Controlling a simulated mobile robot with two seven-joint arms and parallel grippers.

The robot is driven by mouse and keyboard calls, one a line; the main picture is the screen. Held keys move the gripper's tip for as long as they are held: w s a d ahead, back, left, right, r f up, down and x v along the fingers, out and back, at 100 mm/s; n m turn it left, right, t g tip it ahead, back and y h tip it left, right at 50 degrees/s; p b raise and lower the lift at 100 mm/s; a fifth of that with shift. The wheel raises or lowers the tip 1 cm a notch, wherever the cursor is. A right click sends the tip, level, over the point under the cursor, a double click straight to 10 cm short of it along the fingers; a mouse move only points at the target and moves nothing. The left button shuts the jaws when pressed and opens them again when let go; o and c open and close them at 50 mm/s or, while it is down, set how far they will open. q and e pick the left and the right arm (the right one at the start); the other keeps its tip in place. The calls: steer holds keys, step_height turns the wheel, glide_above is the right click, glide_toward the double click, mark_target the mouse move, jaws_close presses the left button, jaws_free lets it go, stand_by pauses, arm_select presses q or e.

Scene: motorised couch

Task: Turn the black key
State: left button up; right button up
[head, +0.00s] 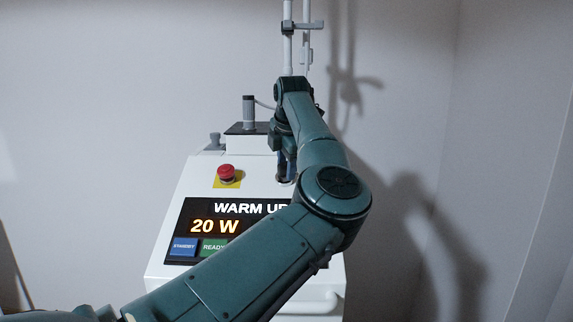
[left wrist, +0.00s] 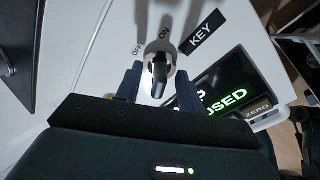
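The black key (left wrist: 159,78) sits in a round silver lock on the white console panel in the left wrist view. OFF and ON marks and a black KEY label (left wrist: 203,32) are beside it. My left gripper (left wrist: 158,90) points down at the panel, with one finger on each side of the key. The fingers are apart, and gaps show between them and the key. In the head view my left gripper (head: 286,168) is at the console's upper right, and the key is hidden by my arm. My right gripper is in neither view.
The white console (head: 165,265) has a red emergency button (head: 226,172) on a yellow plate and a display (head: 205,228) reading WARM UP and 20 W, partly covered by my arm. A pole (head: 288,40) stands behind. Grey walls are behind and right.

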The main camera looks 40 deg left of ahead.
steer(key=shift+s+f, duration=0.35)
arm_select(q)
steer(key=v, duration=1.3)
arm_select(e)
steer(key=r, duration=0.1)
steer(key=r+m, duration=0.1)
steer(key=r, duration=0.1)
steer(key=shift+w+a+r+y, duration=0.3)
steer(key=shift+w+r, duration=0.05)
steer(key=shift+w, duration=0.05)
arm_select(q)
steer(key=shift+s, duration=0.1)
